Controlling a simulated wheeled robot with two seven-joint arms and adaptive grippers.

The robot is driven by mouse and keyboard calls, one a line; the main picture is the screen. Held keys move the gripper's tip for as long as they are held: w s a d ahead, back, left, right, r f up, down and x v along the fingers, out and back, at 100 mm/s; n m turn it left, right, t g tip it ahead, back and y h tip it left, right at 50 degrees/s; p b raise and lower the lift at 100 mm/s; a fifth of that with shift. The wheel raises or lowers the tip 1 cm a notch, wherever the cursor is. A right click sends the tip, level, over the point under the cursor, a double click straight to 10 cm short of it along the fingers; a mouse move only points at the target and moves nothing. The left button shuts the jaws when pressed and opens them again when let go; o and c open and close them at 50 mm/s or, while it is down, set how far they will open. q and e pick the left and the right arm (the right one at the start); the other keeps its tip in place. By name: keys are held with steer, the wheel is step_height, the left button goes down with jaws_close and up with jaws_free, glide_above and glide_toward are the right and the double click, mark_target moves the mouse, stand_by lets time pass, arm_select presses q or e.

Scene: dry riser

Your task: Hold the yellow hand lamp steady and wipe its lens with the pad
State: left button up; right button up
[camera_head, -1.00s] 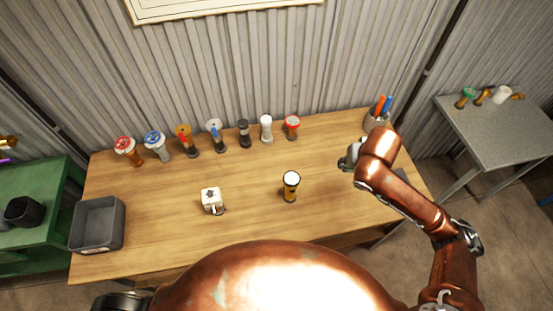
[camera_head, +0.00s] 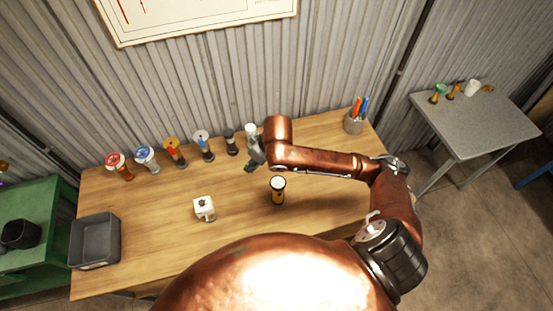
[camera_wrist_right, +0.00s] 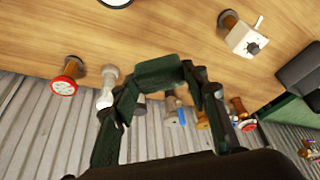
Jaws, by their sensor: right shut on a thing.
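The yellow hand lamp (camera_head: 278,192) stands upright on the wooden table, with its round white lens facing up. The lens's edge shows at the top of the right wrist view (camera_wrist_right: 115,2). My right gripper (camera_head: 252,163) is above the table, behind and a little left of the lamp, apart from it. In the wrist view it is shut on a dark green block (camera_wrist_right: 158,70), which looks like the pad; its outline blends with the dark fingers. My left gripper is not in view.
A white boxy item (camera_head: 204,208) stands left of the lamp. A grey bin (camera_head: 95,242) is at the left end, a pen cup (camera_head: 354,120) at the back right.

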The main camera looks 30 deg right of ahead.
steer(key=s+d+n+g+y+p, duration=0.25)
steer(key=s+d+n+p, duration=0.35)
steer(key=n+p, duration=0.65)
steer(key=f+b, duration=0.1)
steer(key=f+m+b, duration=0.1)
steer(key=f, duration=0.1)
steer(key=f+m+b, duration=0.1)
steer(key=f, duration=0.1)
steer(key=shift+s+d+g, duration=0.1)
steer(key=shift+d+g, duration=0.15)
steer(key=shift+d, duration=0.15)
steer(key=shift+f+b, duration=0.45)
steer(key=shift+a, duration=0.1)
